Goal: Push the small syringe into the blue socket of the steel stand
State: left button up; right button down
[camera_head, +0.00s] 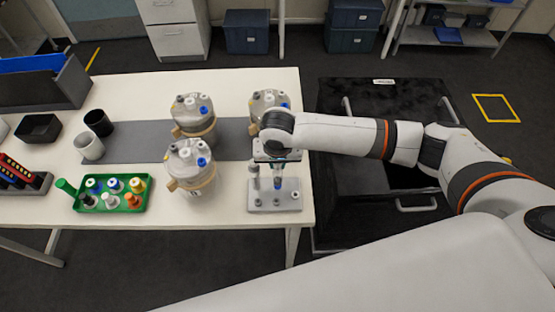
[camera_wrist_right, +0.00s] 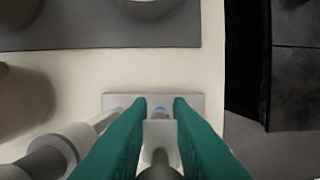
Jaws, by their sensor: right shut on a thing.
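The steel stand (camera_head: 288,198) is a grey plate with posts at the right front of the white table. Blue shows on it below my right gripper (camera_head: 277,166); I take this as the blue socket (camera_head: 277,183). The fingers are shut on the small syringe (camera_wrist_right: 160,158), a pale and grey body seen from above, mostly hidden by the gripper in the head view. Whether its tip touches the socket cannot be told. My left gripper is out of view.
Several steel vessels with coloured caps (camera_head: 190,166) stand left of and behind the stand. A green tray (camera_head: 110,198) with coloured caps and two cups (camera_head: 89,146) are farther left. The table's right edge is close to the stand; a black cabinet (camera_head: 350,220) stands beyond it.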

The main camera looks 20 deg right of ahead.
jog(key=shift+f, duration=0.35)
dwell(0.5)
jog(key=c, duration=1.2)
grip_release()
jog(key=shift+c, duration=0.2)
jog(key=r, duration=0.4)
jog(key=s+r, duration=0.1)
jog(key=r, duration=0.2)
jog(key=s+r+b, duration=0.1)
jog(key=r, duration=0.3)
jog(key=shift+s+a+r, duration=0.15)
jog(key=shift+a+r, duration=0.15)
jog(key=shift+r, duration=0.05)
